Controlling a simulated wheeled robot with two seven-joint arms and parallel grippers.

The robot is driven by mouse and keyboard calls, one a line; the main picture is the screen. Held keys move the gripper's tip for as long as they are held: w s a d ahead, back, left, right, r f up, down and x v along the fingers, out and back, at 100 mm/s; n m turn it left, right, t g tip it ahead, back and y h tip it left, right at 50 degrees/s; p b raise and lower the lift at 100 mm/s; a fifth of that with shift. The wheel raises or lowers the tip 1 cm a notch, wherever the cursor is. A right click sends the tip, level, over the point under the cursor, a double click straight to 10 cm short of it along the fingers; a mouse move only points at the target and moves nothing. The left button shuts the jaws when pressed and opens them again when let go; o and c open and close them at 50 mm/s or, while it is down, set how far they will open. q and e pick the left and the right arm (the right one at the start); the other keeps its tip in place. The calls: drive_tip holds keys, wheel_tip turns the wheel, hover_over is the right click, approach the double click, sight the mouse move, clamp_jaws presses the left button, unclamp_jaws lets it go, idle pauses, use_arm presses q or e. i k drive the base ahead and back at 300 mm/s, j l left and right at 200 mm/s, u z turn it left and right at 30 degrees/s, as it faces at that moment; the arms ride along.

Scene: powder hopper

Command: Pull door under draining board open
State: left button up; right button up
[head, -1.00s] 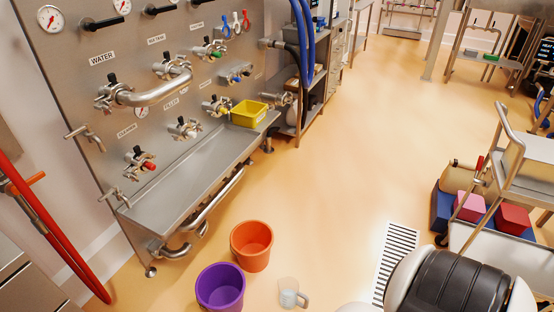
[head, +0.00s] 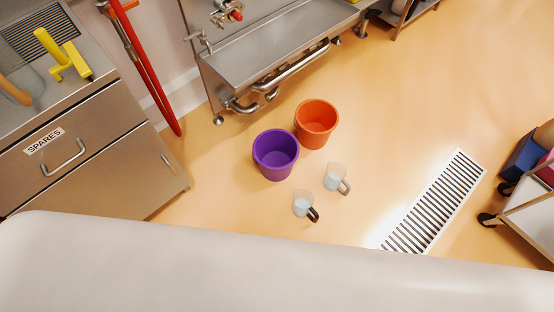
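A steel cabinet (head: 100,135) stands at the left in the head view. Its worktop has a dark ridged draining area (head: 38,42) at the far left. The upper front is a drawer labelled SPARES with a bar handle (head: 65,160). Below it is a plain steel door panel (head: 115,180) with a small handle (head: 167,160) near its right edge. The panel looks closed, flush with the cabinet front. Its lower left part is hidden behind a large pale surface across the bottom of the view. Neither of my grippers is in view.
A purple bucket (head: 276,155), an orange bucket (head: 317,123) and two clear jugs (head: 334,179) stand on the floor right of the cabinet. A red pole (head: 148,70) leans by the wall. A steel trough (head: 275,50) is behind. Floor on the right is mostly clear.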

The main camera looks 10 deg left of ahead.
sight(135, 174)
drive_tip(key=u, duration=1.85)
